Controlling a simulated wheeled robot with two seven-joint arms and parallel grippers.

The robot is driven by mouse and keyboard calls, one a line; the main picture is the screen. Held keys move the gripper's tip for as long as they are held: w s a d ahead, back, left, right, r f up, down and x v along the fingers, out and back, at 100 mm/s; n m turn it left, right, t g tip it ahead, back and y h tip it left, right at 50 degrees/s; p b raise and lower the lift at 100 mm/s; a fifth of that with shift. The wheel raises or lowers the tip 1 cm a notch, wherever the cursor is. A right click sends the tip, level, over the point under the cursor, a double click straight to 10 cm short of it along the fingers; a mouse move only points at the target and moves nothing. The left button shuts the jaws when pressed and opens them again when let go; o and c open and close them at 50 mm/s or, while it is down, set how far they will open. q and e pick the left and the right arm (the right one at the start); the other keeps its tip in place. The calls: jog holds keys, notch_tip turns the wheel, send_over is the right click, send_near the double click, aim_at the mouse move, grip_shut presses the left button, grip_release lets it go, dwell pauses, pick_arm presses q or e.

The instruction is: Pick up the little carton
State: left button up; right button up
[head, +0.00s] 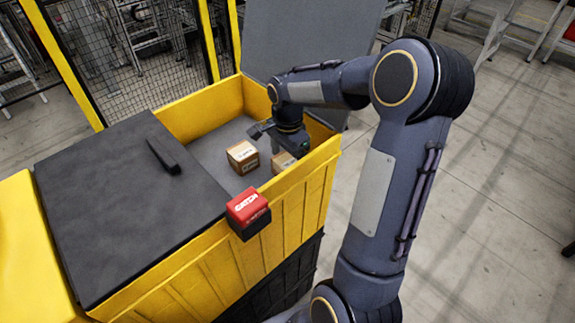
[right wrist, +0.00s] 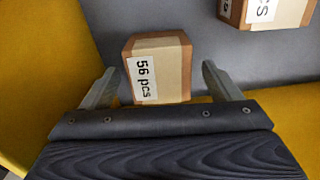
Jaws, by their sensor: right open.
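Two small brown cartons with pale tape and white labels sit on the grey floor of the open yellow bin. One carton (head: 283,163) is by the bin's front wall, partly hidden by my right gripper (head: 278,144) in the head view. In the right wrist view this carton (right wrist: 160,68), labelled "56 pcs", lies between the two open fingers of my right gripper (right wrist: 160,84), with gaps on both sides. The other carton (head: 242,156) is to its left in the head view; it also shows at the top right of the right wrist view (right wrist: 266,11). My left gripper is out of view.
The yellow bin (head: 275,210) has high walls around the cartons. A dark lid (head: 110,200) with a handle covers its left part; a grey lid (head: 310,40) stands raised behind. A red and black box (head: 247,211) is at the front rim. Mesh fencing stands behind.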

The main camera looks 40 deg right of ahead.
jog(key=shift+f, duration=1.35)
jog(key=c, duration=1.2)
jog(key=shift+o, duration=0.2)
jog(key=shift+r, duration=0.1)
